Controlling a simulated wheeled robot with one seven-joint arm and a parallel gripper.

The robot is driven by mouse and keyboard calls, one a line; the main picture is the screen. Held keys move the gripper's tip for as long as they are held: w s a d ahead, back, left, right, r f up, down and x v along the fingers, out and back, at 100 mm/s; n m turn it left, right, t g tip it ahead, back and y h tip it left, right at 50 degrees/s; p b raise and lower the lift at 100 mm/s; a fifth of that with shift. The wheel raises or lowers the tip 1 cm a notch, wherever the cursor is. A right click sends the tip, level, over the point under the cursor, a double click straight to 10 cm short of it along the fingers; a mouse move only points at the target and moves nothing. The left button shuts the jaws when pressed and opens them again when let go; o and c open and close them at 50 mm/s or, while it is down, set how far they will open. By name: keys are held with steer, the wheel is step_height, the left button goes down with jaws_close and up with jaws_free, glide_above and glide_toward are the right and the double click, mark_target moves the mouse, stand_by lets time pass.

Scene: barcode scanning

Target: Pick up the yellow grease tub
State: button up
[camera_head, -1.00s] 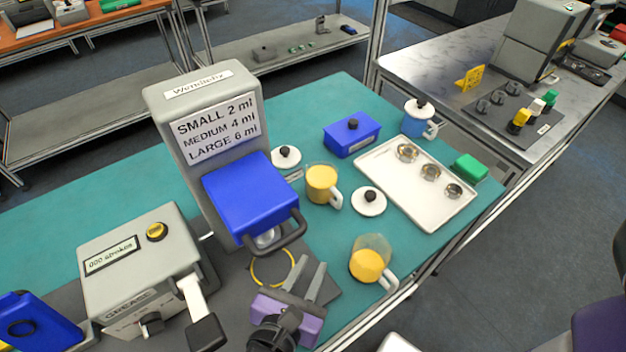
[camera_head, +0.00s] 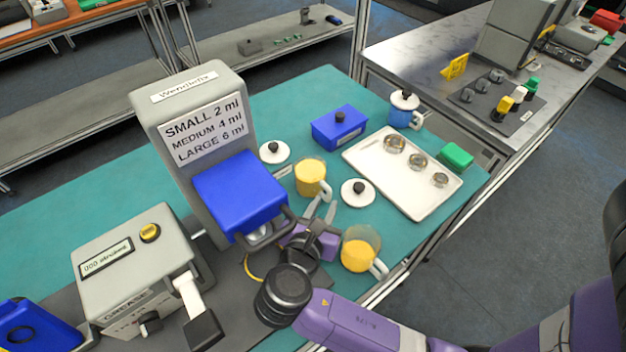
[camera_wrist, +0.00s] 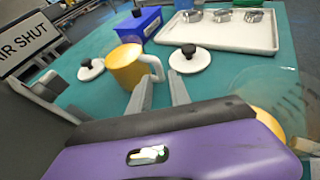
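A yellow tub (camera_head: 310,180) with a white handle stands upright on the teal bench. In the wrist view the yellow tub (camera_wrist: 128,68) is straight ahead, its handle on the right side. My gripper (camera_head: 321,208) is low over the bench, just in front of this tub. In the wrist view my gripper (camera_wrist: 160,85) is open and empty, its fingertips near the handle, which lies about in line with the gap. Whether they touch it I cannot tell. A second, clear-walled tub with yellow contents (camera_head: 359,255) stands to the right of my gripper.
A white knobbed lid (camera_head: 357,193) lies right of the yellow tub, another (camera_head: 274,151) behind-left. A blue box (camera_head: 339,128) and white tray (camera_head: 430,206) stand behind. The dispenser (camera_head: 200,92) with its blue front (camera_head: 240,193) rises close on the left.

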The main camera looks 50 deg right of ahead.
steer(key=shift+x, duration=1.1)
jaws_close()
stand_by(0.6)
